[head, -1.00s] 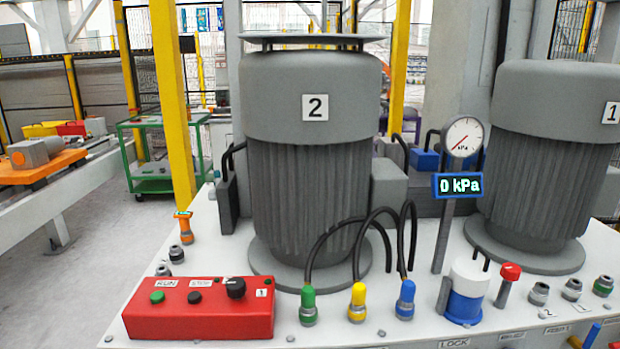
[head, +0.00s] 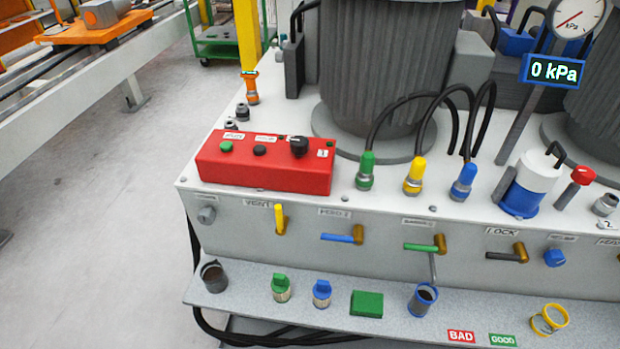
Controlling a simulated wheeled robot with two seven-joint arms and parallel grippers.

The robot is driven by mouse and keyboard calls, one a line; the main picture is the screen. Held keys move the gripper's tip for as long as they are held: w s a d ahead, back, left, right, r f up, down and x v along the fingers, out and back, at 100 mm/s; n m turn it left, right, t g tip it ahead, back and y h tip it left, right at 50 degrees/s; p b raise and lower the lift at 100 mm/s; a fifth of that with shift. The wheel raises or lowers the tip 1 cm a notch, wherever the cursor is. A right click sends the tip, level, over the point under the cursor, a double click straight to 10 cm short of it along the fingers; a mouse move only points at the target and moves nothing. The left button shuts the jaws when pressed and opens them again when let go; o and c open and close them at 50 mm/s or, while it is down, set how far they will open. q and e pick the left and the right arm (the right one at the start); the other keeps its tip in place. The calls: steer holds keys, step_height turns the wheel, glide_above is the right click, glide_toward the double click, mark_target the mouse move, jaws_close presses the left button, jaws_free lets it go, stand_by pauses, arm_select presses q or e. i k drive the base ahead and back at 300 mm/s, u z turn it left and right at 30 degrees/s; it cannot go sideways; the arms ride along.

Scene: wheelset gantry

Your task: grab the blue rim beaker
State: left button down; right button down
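The blue rim beaker (head: 421,301) stands on the grey front ledge (head: 385,327), right of a green block (head: 367,304). It has a blue rim and looks dark inside; I cannot tell what it holds. A beaker with a yellow rim (head: 549,320) is on the same ledge farther right. Neither of my grippers shows in the head view.
A dark grey cup (head: 214,277), a green-capped jar (head: 281,289) and a blue-capped jar (head: 321,294) stand left on the ledge. Valve handles, such as the green one (head: 424,247), stick out above it. A red control box (head: 265,164) sits on the bench top.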

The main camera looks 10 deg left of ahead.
mark_target(424, 296)
steer(key=z, duration=1.5)
steer(key=k, duration=0.85)
steer(key=u, duration=1.45)
steer(key=i, duration=0.5)
